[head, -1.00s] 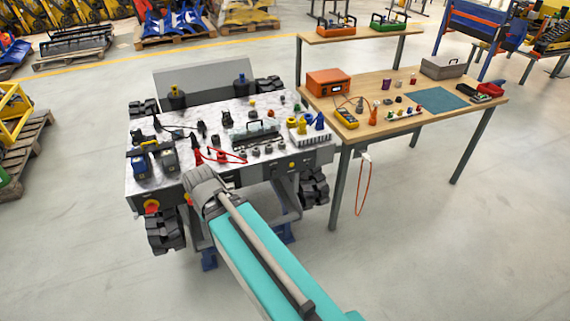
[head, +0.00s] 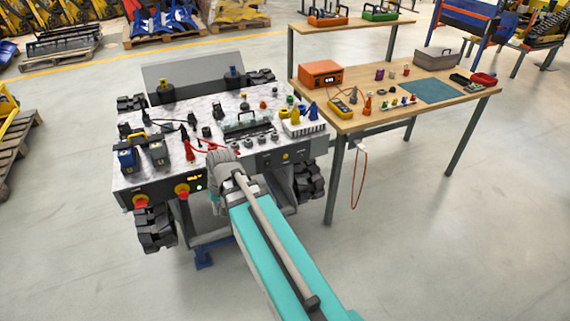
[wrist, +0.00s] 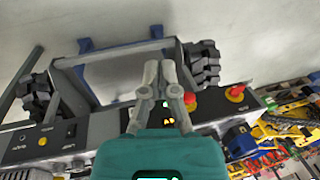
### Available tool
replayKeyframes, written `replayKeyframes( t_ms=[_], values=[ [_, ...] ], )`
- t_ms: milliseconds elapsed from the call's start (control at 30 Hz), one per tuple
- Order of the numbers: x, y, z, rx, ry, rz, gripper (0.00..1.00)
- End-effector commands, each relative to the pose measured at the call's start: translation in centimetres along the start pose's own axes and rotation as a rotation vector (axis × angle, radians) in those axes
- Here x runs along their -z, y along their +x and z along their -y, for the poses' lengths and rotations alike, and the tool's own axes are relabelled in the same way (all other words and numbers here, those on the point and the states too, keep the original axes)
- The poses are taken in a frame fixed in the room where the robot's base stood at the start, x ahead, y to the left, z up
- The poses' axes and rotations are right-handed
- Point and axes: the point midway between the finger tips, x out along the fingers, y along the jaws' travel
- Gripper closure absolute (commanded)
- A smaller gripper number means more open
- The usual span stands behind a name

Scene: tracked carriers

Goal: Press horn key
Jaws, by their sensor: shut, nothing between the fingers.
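The tracked carrier has a dark front panel (head: 160,192) with red knobs, a small lit yellow display (head: 194,177) and a yellow button (head: 285,157). The yellow button also shows in the wrist view (wrist: 42,141), with small dark controls and labels beside it, too small to read. I cannot tell which control is the horn key. My gripper (wrist: 160,65) is shut and empty, in front of the panel between the yellow button and the red knobs. It appears apart from the panel. My arm hides part of the panel in the head view.
The carrier's marble-like top (head: 180,150) holds tools, plugs and leads. A black track (head: 308,180) stands at the panel's right end. A wooden workbench (head: 395,115) with an orange box (head: 320,73) is at right. The floor in front is clear.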

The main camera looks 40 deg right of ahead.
Motion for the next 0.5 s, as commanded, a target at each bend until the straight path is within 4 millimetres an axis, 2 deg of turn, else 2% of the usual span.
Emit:
replayKeyframes(
  t_ms=[33, 100, 267, 500],
  values=[
    [1.3, 1.6, -1.4, 0.035, 0.046, -0.011, 1.00],
    [2.5, 2.4, -2.7, 0.086, 0.106, -0.028, 1.00],
    [5.3, 3.9, -6.1, 0.203, 0.243, -0.068, 1.00],
    [9.2, 5.4, -12.1, 0.381, 0.445, -0.138, 1.00]
  ],
)
